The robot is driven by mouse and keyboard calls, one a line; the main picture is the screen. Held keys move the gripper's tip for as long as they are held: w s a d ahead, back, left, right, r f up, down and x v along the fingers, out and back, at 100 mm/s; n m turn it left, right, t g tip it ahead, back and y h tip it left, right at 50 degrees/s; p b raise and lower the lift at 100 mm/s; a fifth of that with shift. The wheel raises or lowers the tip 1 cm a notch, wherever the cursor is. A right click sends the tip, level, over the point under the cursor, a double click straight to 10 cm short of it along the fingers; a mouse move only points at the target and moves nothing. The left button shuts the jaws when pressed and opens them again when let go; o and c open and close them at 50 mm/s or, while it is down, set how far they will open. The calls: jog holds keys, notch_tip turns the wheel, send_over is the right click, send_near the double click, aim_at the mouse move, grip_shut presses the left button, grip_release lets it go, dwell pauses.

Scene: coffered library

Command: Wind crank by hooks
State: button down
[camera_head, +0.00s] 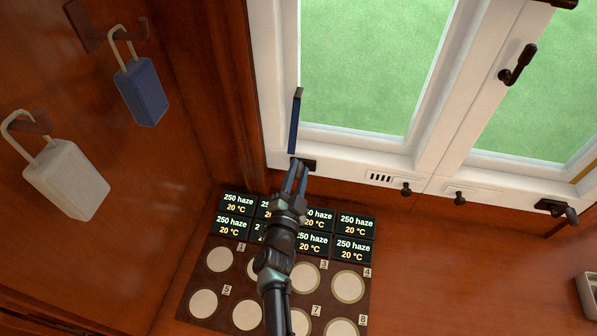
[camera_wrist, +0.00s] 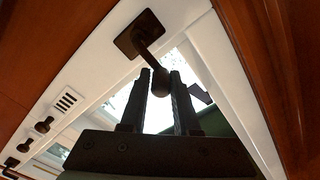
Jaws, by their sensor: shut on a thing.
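The crank by the hooks (camera_head: 309,163) is a dark fitting on the white window sill, at the left end nearest the hooks. In the wrist view the crank (camera_wrist: 147,35) shows a square base plate and a bent arm ending in a round knob. My gripper (camera_head: 297,172) reaches up to it from below. In the wrist view my gripper (camera_wrist: 161,76) has its fingers on either side of the knob and is shut on it. In the head view the fingers partly hide the crank. Two hooks (camera_head: 134,30) (camera_head: 38,124) are on the wooden wall at left.
A blue tag-like block (camera_head: 141,91) and a white one (camera_head: 67,180) hang from the hooks. A thin blue panel (camera_head: 294,122) stands beside the window frame. Another crank (camera_head: 556,209) is at right. Labelled discs on a dark board (camera_head: 225,282) lie below my arm.

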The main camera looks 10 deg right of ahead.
jog(key=c, duration=0.9)
grip_release()
jog(key=shift+w+a+r, duration=0.25)
jog(key=shift+a, duration=0.2)
jog(key=shift+o, duration=1.1)
jog(key=shift+f, duration=0.1)
jog(key=shift+d+f, duration=0.1)
jog(key=shift+f, duration=0.05)
jog(key=p+v, duration=0.5)
jog(key=v, duration=0.8)
jog(key=shift+d, duration=0.2)
